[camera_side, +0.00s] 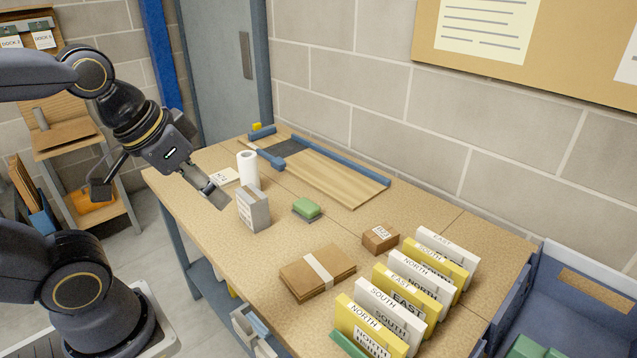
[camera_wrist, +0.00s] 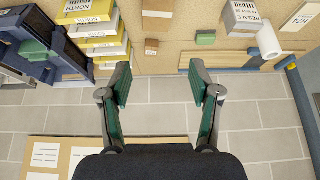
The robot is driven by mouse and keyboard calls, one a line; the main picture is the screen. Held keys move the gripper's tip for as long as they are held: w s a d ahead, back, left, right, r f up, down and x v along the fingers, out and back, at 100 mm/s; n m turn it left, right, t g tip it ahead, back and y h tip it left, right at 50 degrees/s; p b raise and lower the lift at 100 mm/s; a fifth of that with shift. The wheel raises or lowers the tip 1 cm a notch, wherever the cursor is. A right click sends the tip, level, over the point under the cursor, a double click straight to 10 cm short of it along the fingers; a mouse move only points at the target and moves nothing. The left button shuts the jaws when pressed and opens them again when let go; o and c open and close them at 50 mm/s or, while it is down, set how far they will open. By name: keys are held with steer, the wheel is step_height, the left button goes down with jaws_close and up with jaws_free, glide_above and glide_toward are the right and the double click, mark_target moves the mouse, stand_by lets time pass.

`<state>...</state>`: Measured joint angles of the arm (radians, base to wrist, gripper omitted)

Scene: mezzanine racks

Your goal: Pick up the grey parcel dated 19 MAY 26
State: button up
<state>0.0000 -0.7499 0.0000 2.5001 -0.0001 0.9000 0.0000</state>
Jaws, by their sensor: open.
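The grey parcel (camera_side: 253,208) stands upright on the table near its left edge, beside a white roll, with a white label on its front. In the wrist view the grey parcel (camera_wrist: 242,18) is at the top right; its label has print, but I cannot read a date. My gripper (camera_side: 160,190) is above and left of the parcel in the side view, apart from it. In the wrist view my gripper (camera_wrist: 163,88) has its two green-padded fingers wide apart with nothing between them.
The white roll (camera_side: 248,168) stands just behind the parcel. A green block (camera_side: 306,207) lies to its right. A flat brown parcel (camera_side: 316,272), a small brown box (camera_side: 381,238) and several yellow and white labelled packs (camera_side: 370,322) are further right. A wall (camera_side: 340,110) bounds the back.

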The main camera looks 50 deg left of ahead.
steer(key=o, duration=0.4)
